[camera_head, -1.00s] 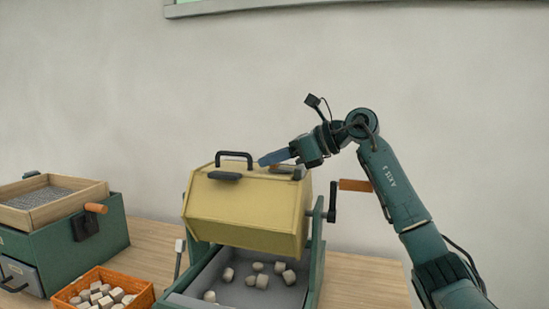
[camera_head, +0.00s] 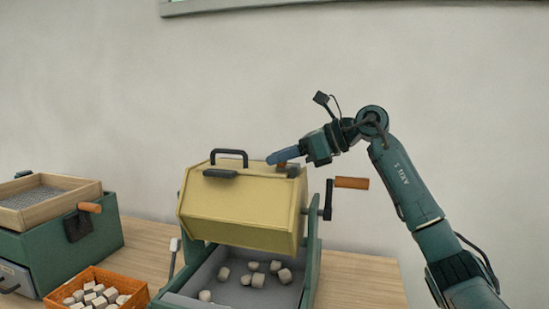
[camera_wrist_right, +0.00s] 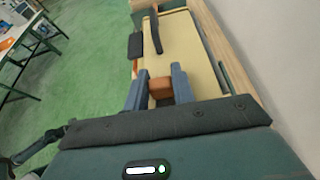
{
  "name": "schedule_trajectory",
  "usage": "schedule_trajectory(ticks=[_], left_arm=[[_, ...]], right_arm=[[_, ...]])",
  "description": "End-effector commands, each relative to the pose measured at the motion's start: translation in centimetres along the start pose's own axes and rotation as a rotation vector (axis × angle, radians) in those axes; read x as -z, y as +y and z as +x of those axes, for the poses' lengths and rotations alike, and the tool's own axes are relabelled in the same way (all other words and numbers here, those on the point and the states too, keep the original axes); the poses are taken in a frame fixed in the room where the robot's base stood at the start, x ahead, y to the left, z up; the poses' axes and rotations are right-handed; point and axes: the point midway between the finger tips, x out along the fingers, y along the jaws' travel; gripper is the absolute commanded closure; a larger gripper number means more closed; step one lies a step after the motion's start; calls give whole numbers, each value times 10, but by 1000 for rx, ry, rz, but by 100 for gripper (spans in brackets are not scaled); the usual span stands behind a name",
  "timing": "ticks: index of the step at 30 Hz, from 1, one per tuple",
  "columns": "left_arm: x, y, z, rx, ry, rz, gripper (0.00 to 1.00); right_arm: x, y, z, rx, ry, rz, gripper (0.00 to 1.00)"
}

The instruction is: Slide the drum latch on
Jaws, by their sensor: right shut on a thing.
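The yellow drum (camera_head: 240,205) sits in its green frame above a grey bin, with a black handle (camera_head: 230,154) and a dark pad (camera_head: 220,173) on top. At the top right of the drum is the latch, whose small orange-brown knob (camera_wrist_right: 160,88) shows between the blue fingers in the right wrist view. My right gripper (camera_head: 281,159) reaches in from the right and is shut on this knob. The fingers partly hide the latch, so its exact position is hard to tell. My left gripper is not in view.
A crank with an orange grip (camera_head: 351,183) sticks out right of the drum. Several pale stones (camera_head: 257,280) lie in the bin below. An orange crate (camera_head: 80,280) of stones and a green box with a wooden sieve tray (camera_head: 50,205) stand at left.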

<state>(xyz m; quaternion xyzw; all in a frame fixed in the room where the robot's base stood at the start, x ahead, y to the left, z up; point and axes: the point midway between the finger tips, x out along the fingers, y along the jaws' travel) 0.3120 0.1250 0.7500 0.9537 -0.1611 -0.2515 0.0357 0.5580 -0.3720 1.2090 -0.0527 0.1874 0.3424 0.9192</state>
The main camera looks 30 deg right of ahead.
Motion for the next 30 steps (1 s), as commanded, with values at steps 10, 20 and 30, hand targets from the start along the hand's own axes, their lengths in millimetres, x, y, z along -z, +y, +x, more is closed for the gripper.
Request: schedule_trajectory(ticks=[10, 20, 30], left_arm=[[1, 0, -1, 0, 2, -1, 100], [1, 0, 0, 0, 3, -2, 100], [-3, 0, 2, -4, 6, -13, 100]], right_arm=[[1, 0, -1, 1, 6, 1, 58], [1, -1, -2, 1, 5, 1, 53], [1, -1, -59, 7, 5, 0, 53]])
